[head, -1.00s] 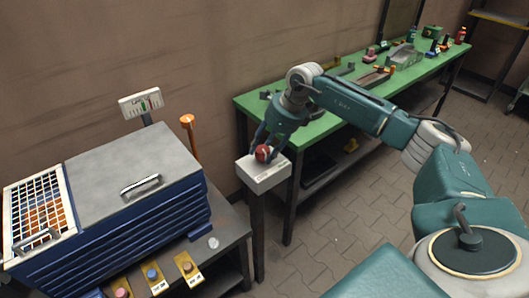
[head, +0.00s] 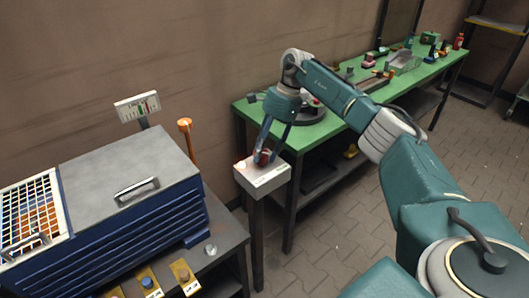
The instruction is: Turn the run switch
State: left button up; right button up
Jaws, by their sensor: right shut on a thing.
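The run switch (head: 262,157) is a red knob on top of a white box (head: 264,180) that stands on a dark post left of the green bench. My right gripper (head: 264,155) reaches down from above. Its fingers are closed around the red knob and hide part of it. A small orange glow (head: 240,165) shows at the left end of the box top. The writing on the box front is too small to read. My left gripper is not in view.
A blue cabinet (head: 140,235) with a grey lid and a white grid stands at left, with a gauge sign (head: 138,107) and an orange-topped post (head: 185,126) behind. Buttons on yellow plates line its front. The green bench (head: 310,134) holds several parts. The floor at right is open.

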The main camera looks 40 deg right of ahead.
jog(key=shift+w+a+r+n, duration=0.2)
jog(key=shift+w+r+n, duration=0.1)
jog(key=shift+n, duration=0.4)
jog(key=o, duration=0.9)
jog(key=shift+o, duration=0.8)
jog(key=shift+a+f, duration=0.1)
jog(key=shift+f, duration=0.05)
jog(key=shift+d+r, duration=0.25)
jog(key=shift+r, duration=0.05)
jog(key=v, duration=1.1)
jog(key=shift+w+r, duration=0.2)
jog(key=shift+w, duration=0.05)
jog(key=shift+f, duration=0.1)
